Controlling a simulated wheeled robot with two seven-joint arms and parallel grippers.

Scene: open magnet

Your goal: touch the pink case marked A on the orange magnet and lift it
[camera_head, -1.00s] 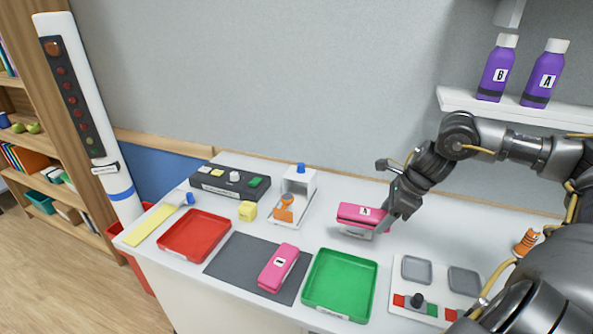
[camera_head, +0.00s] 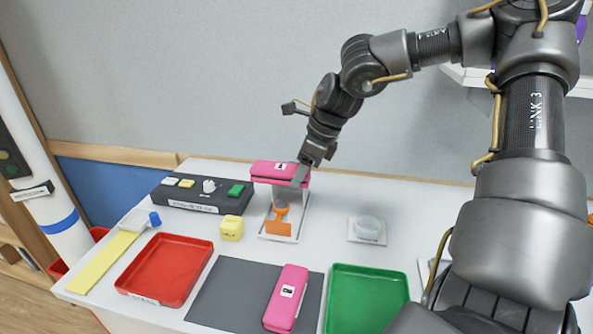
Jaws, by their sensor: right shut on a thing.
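The pink case marked A (camera_head: 272,170) is held in my right gripper (camera_head: 300,177), which is shut on its right end. The case is level and appears in front of or above the upper part of the white stand (camera_head: 296,232) with the orange magnet (camera_head: 279,213). The case hides the stand's top and its blue knob. I cannot tell whether case and stand touch. A second pink case (camera_head: 287,298) lies on the dark grey mat (camera_head: 232,290); its label is too small to read surely. My left gripper is not in view.
A red tray (camera_head: 168,265) and a green tray (camera_head: 367,300) flank the mat. A yellow cube (camera_head: 231,228) and a dark button box (camera_head: 195,193) stand left of the stand. A clear round dish on a pad (camera_head: 367,229) is to its right.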

